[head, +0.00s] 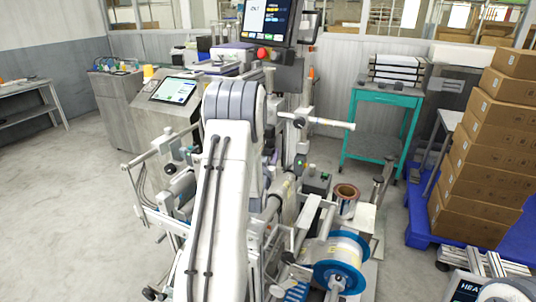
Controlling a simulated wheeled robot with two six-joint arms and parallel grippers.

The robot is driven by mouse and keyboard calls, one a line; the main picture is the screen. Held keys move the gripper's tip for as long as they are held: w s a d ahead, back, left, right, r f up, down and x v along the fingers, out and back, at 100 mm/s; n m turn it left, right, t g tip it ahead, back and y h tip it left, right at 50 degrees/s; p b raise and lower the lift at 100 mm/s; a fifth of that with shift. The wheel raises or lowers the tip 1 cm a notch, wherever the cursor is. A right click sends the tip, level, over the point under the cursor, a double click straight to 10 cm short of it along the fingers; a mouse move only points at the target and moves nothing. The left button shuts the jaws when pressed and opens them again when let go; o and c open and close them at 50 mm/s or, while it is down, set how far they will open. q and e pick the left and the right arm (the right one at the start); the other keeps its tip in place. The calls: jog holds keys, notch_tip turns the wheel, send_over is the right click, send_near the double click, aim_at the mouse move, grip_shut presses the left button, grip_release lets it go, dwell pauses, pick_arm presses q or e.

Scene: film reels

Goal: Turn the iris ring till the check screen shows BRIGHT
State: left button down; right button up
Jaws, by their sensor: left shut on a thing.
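No iris ring can be made out; my large white arm (228,175) rises through the middle and covers much of the machine. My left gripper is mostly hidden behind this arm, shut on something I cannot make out. A dark upright monitor (268,20) stands at the top, with a pale panel and colored fields too small to read. A tilted tablet-like screen (175,91) sits on a grey cabinet to the left. I cannot tell which is the check screen, and BRIGHT is not legible on either. My right gripper does not show.
A blue-flanged reel (340,262) of pale film sits at the lower right of the machine. A copper-colored roll (346,191) stands behind it. A teal cart (383,120) and stacked cartons (485,150) on a blue pallet are at right. The floor at left is clear.

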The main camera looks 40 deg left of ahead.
pick_arm(q)
jog(key=shift+w+d+f+n+g+y+b, duration=0.1)
jog(key=shift+n+g+y+b, duration=0.1)
jog(key=shift+y+b, duration=0.15)
jog(key=shift+d+f+n+g+y+b, duration=0.1)
jog(key=shift+n+y+b, duration=0.15)
jog(key=shift+b, duration=0.2)
jog(key=shift+r+n+g+y+b, duration=0.2)
jog(key=shift+n+g+y+b, duration=0.2)
jog(key=shift+n+y+b, duration=0.15)
jog(key=shift+c, duration=1.4)
grip_release()
jog(key=b+v, duration=0.2)
jog(key=v, duration=0.8)
jog(key=shift+s, duration=0.25)
